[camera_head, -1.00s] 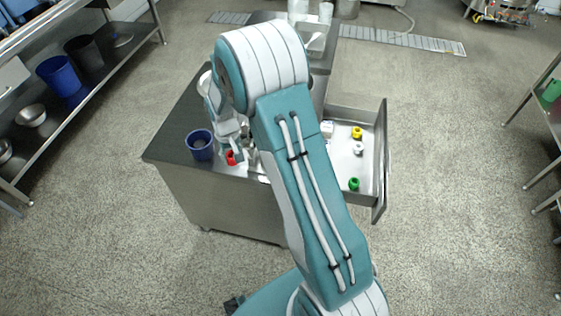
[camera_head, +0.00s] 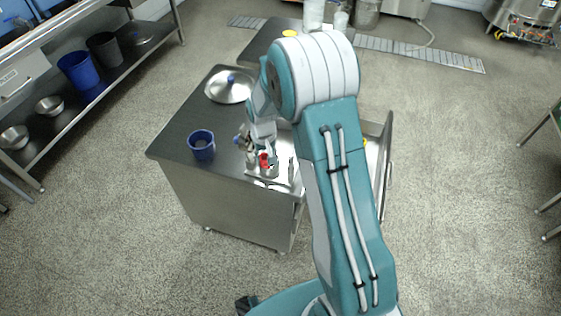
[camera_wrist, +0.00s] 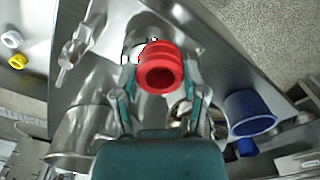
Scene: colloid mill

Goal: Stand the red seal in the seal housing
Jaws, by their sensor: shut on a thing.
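The red seal (camera_head: 264,161) is a ribbed ring held by my gripper (camera_head: 262,152) over the front of the steel worktop. In the wrist view the red seal (camera_wrist: 161,66) sits between the fingertips of my gripper (camera_wrist: 158,80), with its round opening facing the camera. A shiny round metal rim (camera_wrist: 131,46) shows just behind the seal; it may be the seal housing, but the seal hides most of it. I cannot tell whether the seal touches it.
A blue cup (camera_head: 201,146) stands left of my gripper, with a steel lid (camera_head: 229,87) behind it. Small metal fittings (camera_wrist: 72,48) lie nearby. The open drawer (camera_head: 384,150) is at the right, mostly behind my arm; a white ring (camera_wrist: 12,39) and a yellow ring (camera_wrist: 18,61) lie there.

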